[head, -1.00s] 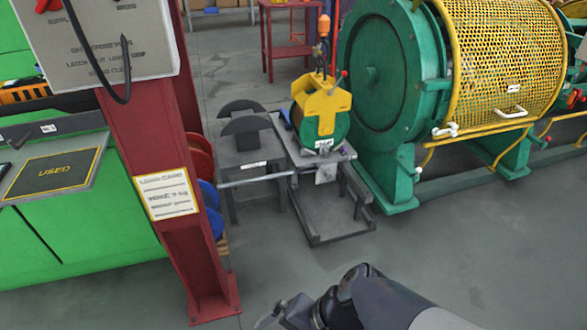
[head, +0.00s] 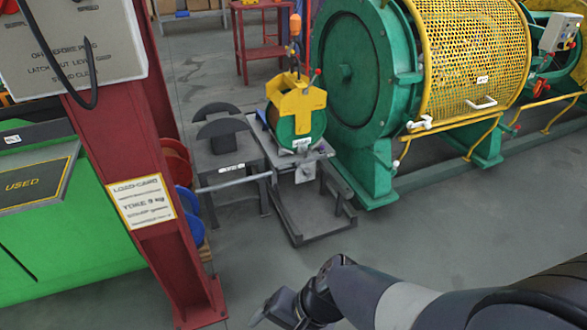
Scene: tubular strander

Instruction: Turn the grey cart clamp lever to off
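The grey cart (head: 322,222) stands on the floor in the middle of the head view, beside the green machine. A green reel (head: 290,130) under a yellow lifting yoke (head: 297,98) is at its top. A small grey bracket-like part (head: 305,170) shows at the cart's front below the reel; I cannot tell whether it is the clamp lever or how it is set. My gripper (head: 270,310) is at the bottom of the view, in front of the cart and well apart from it. Its fingers are too small and dark to judge.
A red column (head: 150,240) with a sign (head: 142,201) stands at the left, before a green cabinet (head: 80,220). A grey stand (head: 228,165) adjoins the cart. The green strander (head: 362,90) with a yellow mesh guard (head: 475,60) is at the right. Floor before the cart is clear.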

